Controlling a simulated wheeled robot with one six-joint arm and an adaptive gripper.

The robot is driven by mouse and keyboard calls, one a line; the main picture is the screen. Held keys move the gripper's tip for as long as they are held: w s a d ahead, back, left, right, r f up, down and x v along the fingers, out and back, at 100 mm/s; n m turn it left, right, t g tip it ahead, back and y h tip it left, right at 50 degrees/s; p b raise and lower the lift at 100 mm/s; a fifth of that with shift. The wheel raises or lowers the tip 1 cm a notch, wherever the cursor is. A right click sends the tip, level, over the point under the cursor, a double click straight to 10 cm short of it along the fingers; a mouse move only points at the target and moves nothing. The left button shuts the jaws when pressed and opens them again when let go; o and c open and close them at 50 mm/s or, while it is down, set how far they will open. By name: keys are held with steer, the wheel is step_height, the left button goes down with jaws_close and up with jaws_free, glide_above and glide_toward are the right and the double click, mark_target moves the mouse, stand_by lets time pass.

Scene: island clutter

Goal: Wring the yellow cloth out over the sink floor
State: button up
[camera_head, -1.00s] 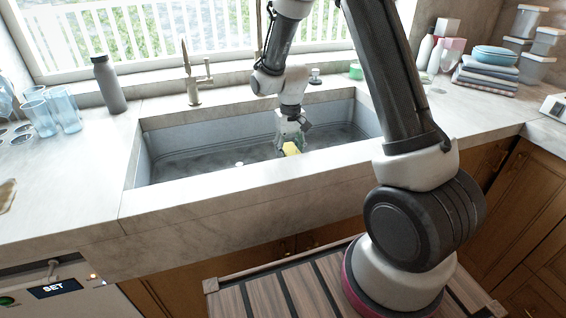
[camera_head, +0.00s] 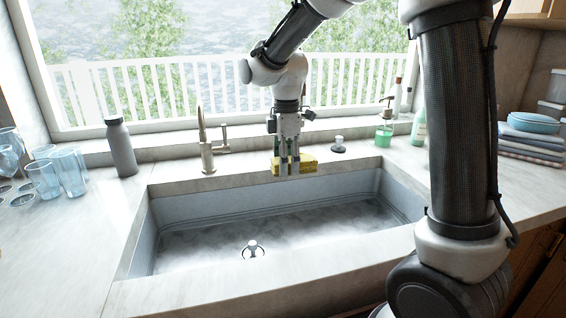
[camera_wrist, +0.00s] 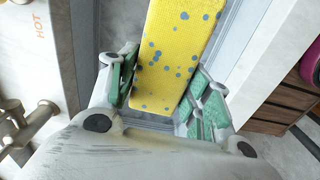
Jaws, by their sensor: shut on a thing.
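The yellow cloth (camera_head: 308,163) is held up in my gripper (camera_head: 289,171), above the back part of the sink. In the wrist view the cloth (camera_wrist: 176,52) is a flat yellow strip with blue-grey spots, lying between the green-padded fingers. The fingers (camera_wrist: 165,88) are shut on it, and its far end runs out of the top of the picture. The sink (camera_head: 141,255) is a wide grey basin. Its floor (camera_head: 195,248) looks streaked and wet, with a small drain plug (camera_head: 252,248) standing near the front.
A brass tap (camera_head: 207,150) stands behind the sink on the left. A dark bottle (camera_head: 120,148) and blue glasses (camera_head: 45,178) stand further left. A green soap dispenser (camera_head: 384,135) and folded cloths (camera_head: 530,146) are on the right. The space over the sink floor is clear.

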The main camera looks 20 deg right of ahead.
stand_by(0.4)
step_height(320, 180, down, 8)
stand_by(0.6)
steer(key=o, duration=0.5)
steer(key=c, duration=0.8)
steer(key=shift+o, duration=0.2)
stand_by(1.5)
